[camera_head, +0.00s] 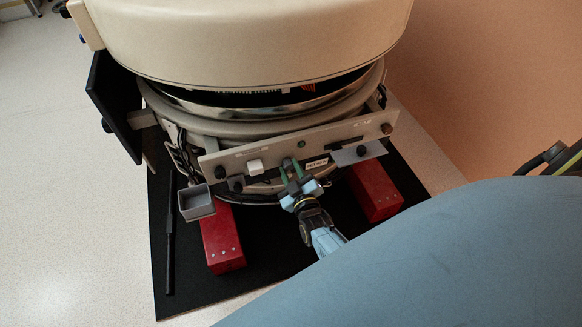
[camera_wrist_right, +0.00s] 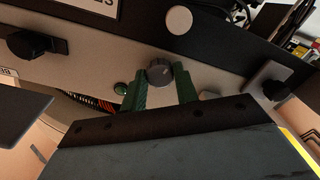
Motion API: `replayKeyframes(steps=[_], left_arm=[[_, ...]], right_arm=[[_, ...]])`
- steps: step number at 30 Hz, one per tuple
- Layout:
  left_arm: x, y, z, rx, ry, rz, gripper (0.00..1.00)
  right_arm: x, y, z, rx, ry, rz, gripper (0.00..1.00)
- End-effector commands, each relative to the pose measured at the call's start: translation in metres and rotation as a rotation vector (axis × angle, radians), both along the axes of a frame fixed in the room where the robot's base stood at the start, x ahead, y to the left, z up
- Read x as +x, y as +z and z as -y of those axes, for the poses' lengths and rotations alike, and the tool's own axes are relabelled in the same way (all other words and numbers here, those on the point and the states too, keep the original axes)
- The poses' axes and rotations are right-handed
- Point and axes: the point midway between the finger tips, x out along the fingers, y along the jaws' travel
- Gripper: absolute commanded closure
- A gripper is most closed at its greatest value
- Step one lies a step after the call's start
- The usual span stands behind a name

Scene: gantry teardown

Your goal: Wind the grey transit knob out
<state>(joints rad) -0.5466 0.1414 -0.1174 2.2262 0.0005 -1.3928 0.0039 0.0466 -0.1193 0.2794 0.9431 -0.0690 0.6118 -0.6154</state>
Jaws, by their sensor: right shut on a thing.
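The grey transit knob (camera_wrist_right: 158,71) is a small round ribbed cap on the light panel, in the middle of the right wrist view. My right gripper (camera_wrist_right: 161,88) has its two green fingers on either side of it and is shut on it. In the head view the same gripper (camera_head: 291,170) reaches up to the front panel (camera_head: 230,157) of the large cream gantry (camera_head: 250,40). The fingers hide the knob there. How far the knob stands out from the panel cannot be told. My left gripper is not in view.
A white block (camera_head: 255,167) and dark knobs (camera_head: 221,172) sit on the panel left of the gripper. A grey open bin (camera_head: 197,202) hangs at lower left. Two red blocks (camera_head: 222,240) stand on the black mat (camera_head: 180,303). A dark screen (camera_head: 113,105) juts out at left.

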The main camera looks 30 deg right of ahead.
Motion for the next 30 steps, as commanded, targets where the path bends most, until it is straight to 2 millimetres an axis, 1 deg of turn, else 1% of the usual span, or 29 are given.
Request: replayKeyframes(steps=[6, 12, 19, 30], left_arm=[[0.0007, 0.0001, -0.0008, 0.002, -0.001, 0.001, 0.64], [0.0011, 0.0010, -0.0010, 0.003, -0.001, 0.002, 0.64], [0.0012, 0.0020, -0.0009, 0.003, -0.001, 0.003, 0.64], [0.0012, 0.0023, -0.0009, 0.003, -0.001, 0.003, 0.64]], right_arm=[[-0.0006, -0.0009, -0.0003, -0.134, 0.000, -0.034, 0.93], [-0.0007, -0.0009, -0.0007, -0.211, 0.000, -0.052, 0.93], [-0.0006, -0.0009, -0.0008, -0.247, 0.001, -0.061, 0.93], [-0.0006, -0.0009, -0.0007, -0.251, 0.001, -0.062, 0.93]])
